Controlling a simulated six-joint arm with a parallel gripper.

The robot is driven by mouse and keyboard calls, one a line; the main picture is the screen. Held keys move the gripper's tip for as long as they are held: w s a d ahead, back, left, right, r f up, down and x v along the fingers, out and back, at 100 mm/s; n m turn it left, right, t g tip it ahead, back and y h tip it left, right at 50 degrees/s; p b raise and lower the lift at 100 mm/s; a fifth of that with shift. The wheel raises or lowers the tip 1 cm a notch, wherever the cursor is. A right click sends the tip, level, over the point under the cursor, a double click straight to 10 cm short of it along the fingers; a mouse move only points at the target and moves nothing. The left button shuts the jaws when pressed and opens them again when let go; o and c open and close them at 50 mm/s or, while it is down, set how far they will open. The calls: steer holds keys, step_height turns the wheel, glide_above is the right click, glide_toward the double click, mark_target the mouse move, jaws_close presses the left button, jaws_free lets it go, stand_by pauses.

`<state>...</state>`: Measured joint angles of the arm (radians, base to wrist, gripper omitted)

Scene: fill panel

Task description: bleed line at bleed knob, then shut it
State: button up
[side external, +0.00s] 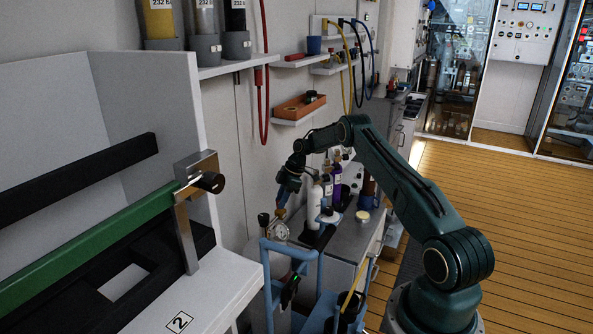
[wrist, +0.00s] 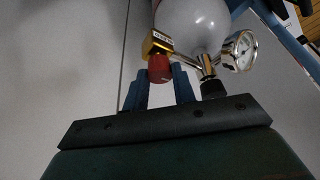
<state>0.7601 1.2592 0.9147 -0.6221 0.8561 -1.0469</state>
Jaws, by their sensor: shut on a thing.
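The bleed knob is the red cap (wrist: 160,69) on a brass fitting (wrist: 157,44) with a small label, in the wrist view. My gripper (wrist: 161,80) has its two blue fingers on either side of the red knob and is shut on it. In the side external view my gripper (side external: 281,211) points down at the top of the gas bottle in the blue trolley. A round pressure gauge (wrist: 240,49) sits to the right of the knob; it also shows in the side external view (side external: 280,232). The needle's reading is too small to tell.
A black knob (wrist: 213,88) on a metal stem is just right of my fingers. The blue trolley frame (side external: 290,250) surrounds the bottle. A grey bench (side external: 345,240) with several bottles stands behind. A white panel (side external: 200,300) is at left.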

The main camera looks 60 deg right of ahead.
steer(key=shift+m, duration=0.4)
steer(key=m, duration=0.2)
steer(key=m+t+h, duration=0.1)
steer(key=m, duration=0.1)
steer(key=shift+a+r+h, duration=0.1)
steer(key=shift+a+h, duration=0.1)
steer(key=shift+h, duration=0.1)
steer(key=m+h, duration=0.1)
steer(key=m, duration=0.3)
steer(key=shift+a+m+h, duration=0.15)
steer(key=shift+m+h, duration=0.15)
steer(key=shift+h, duration=0.1)
steer(key=m+h, duration=0.1)
steer(key=m, duration=0.1)
steer(key=m+h, duration=0.1)
steer(key=m, duration=0.2)
steer(key=shift+a, duration=0.1)
steer(key=shift+w+m+g+h, duration=0.1)
steer(key=shift+m+g+h, duration=0.4)
steer(key=shift+m, duration=1.3)
steer(key=o, duration=1)
